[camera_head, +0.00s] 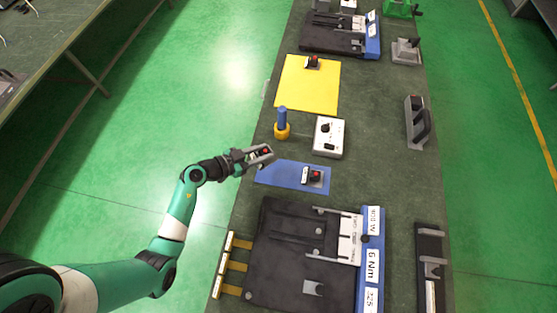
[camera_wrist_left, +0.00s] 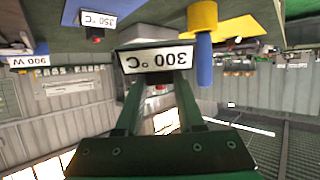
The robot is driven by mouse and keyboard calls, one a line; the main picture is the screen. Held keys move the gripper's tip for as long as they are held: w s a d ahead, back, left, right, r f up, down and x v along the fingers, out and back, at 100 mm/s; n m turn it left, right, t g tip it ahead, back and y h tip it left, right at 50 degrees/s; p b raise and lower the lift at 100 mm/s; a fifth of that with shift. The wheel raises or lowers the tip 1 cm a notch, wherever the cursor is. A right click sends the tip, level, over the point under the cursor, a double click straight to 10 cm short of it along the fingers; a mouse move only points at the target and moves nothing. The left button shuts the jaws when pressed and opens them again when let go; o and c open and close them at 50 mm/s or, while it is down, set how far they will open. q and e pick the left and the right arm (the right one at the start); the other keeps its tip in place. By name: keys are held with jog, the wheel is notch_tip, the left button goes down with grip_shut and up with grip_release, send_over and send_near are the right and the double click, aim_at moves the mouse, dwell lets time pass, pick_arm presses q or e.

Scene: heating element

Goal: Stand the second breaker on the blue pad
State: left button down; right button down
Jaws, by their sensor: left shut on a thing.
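The blue pad (camera_head: 277,175) lies on the bench below the middle of the head view. One breaker (camera_head: 314,174), with a red button, stands at its right end. In the left wrist view this breaker's label (camera_wrist_left: 97,20) reads 350 °C. My left gripper (camera_head: 260,154) is shut on another breaker (camera_head: 264,152), whose label (camera_wrist_left: 153,58) reads 300 °C. The held breaker shows just beyond the pad's upper left edge in the head view; its height above the bench is unclear. My right gripper is out of view.
A blue-and-yellow post (camera_head: 282,124) and a white box (camera_head: 330,137) stand close beyond the held breaker. A yellow pad (camera_head: 305,90) with a third breaker (camera_head: 312,63) lies further back. A black heating fixture (camera_head: 290,262) lies nearer than the blue pad.

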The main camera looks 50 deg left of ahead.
aim_at(267, 165)
pick_arm(q)
jog(key=d+f, duration=0.1)
jog(key=w+d+f+b, duration=0.1)
jog(key=f, duration=0.1)
jog(key=d+f+b, duration=0.1)
jog(key=f, duration=0.1)
jog(key=shift+w+d, duration=0.1)
jog(key=shift+w, duration=0.4)
jog(key=f+b, duration=0.4)
jog(key=shift+w+d+f, duration=0.1)
jog(key=shift+w+d, duration=0.05)
jog(key=shift+d, duration=0.25)
jog(key=shift+r, duration=0.2)
jog(key=c, duration=0.5)
grip_release()
jog(key=shift+f, duration=0.1)
